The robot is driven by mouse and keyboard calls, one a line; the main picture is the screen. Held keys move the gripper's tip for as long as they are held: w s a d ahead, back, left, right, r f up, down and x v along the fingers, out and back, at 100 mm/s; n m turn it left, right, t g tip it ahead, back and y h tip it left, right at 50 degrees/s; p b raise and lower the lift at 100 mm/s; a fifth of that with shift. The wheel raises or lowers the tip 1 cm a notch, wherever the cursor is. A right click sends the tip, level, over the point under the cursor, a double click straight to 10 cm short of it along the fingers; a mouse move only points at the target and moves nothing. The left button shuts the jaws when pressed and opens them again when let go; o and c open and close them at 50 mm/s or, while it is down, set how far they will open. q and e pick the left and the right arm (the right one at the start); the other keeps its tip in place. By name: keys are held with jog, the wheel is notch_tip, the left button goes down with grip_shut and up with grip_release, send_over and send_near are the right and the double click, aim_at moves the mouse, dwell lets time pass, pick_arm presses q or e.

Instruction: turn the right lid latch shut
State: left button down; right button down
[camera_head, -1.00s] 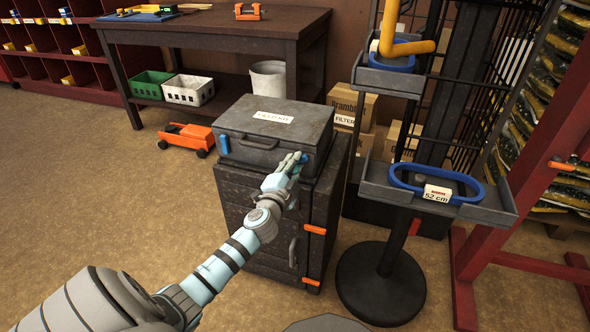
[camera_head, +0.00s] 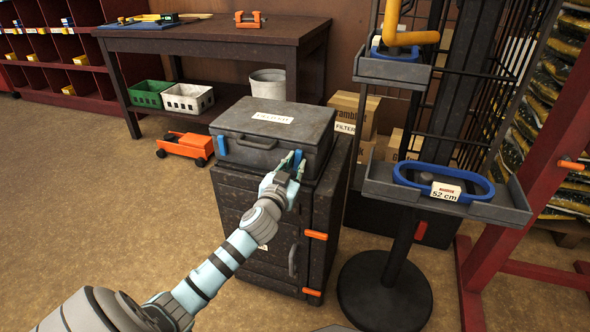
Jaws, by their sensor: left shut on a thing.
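A dark grey metal case (camera_head: 295,124) with a lid, a front handle (camera_head: 256,143) and a white label sits on a dark cabinet. The left lid latch (camera_head: 222,146) is blue and hangs upright at the left of the case front. The right lid latch (camera_head: 299,158) is also blue, at the right of the front, and looks close to upright. My left gripper (camera_head: 292,164) is shut on the right latch, with its fingers covering part of it. Whether the latch is fully seated cannot be told. My right gripper is not in view.
The dark cabinet (camera_head: 325,215) with orange hinges carries the case. A round-based stand with a grey tray (camera_head: 505,207) and blue ring is to the right. A workbench (camera_head: 220,38) stands behind, and an orange cart (camera_head: 186,146) is on the floor at left.

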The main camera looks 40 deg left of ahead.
pick_arm(q)
jog(key=shift+n+b, duration=0.3)
jog(key=shift+n, duration=0.6)
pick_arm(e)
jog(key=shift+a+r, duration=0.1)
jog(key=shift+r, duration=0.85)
pick_arm(q)
jog(key=c, duration=1.5)
grip_release()
jog(key=shift+s, duration=0.1)
jog(key=v, duration=1.1)
jog(key=shift+s+d, duration=0.2)
jog(key=shift+s, duration=0.15)
